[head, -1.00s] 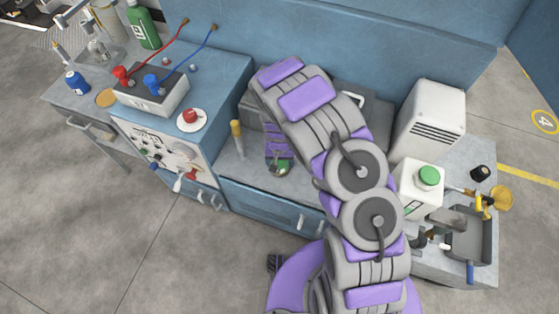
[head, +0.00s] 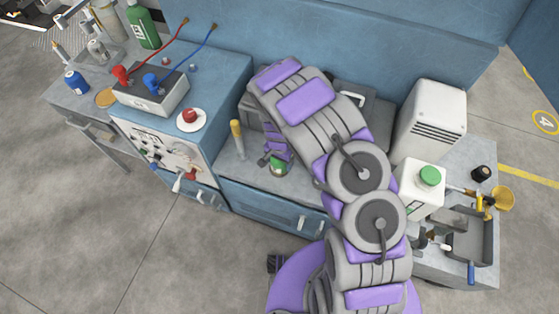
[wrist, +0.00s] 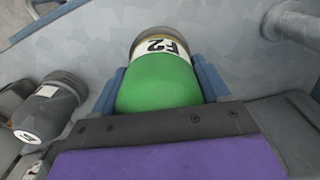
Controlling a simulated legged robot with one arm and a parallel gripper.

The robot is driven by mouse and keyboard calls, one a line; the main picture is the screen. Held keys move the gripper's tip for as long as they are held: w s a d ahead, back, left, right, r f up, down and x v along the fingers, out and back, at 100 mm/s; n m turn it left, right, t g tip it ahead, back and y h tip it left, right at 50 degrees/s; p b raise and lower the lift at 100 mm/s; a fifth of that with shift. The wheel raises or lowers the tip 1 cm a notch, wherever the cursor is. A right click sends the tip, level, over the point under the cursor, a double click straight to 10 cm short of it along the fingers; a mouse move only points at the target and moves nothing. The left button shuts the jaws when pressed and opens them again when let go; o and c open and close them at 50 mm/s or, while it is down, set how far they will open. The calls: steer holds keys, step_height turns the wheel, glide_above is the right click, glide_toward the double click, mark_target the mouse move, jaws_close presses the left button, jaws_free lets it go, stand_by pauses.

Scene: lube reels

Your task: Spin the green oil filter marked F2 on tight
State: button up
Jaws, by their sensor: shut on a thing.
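The green oil filter marked F2 (wrist: 160,82) fills the middle of the wrist view, its white F2 band towards the top. My gripper (wrist: 160,88) is shut on it, with a blue-grey finger on each side of the green body. In the head view the filter (head: 279,168) shows as a small patch of green below my gripper (head: 277,158), over the lower blue bench. A metallic ring shows at the far end of the filter, beyond the band. I cannot tell whether it is seated on a thread.
A grey cylinder with a white band and round end mark (wrist: 45,108) lies close on the left in the wrist view. A pipe fitting (wrist: 290,25) is at upper right. A yellow-topped post (head: 236,138) stands left of my gripper. A white jug (head: 420,190) stands right of my arm.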

steer(key=m, duration=0.4)
steer(key=shift+b, duration=0.35)
steer(key=shift+m, duration=0.5)
steer(key=m, duration=0.3)
steer(key=shift+w+b, duration=0.1)
steer(key=shift+b, duration=0.2)
steer(key=shift+m, duration=1.1)
steer(key=shift+m, duration=0.7)
steer(key=m+b, duration=0.1)
steer(key=m, duration=0.2)
steer(key=shift+m, duration=0.4)
steer(key=o, duration=1.3)
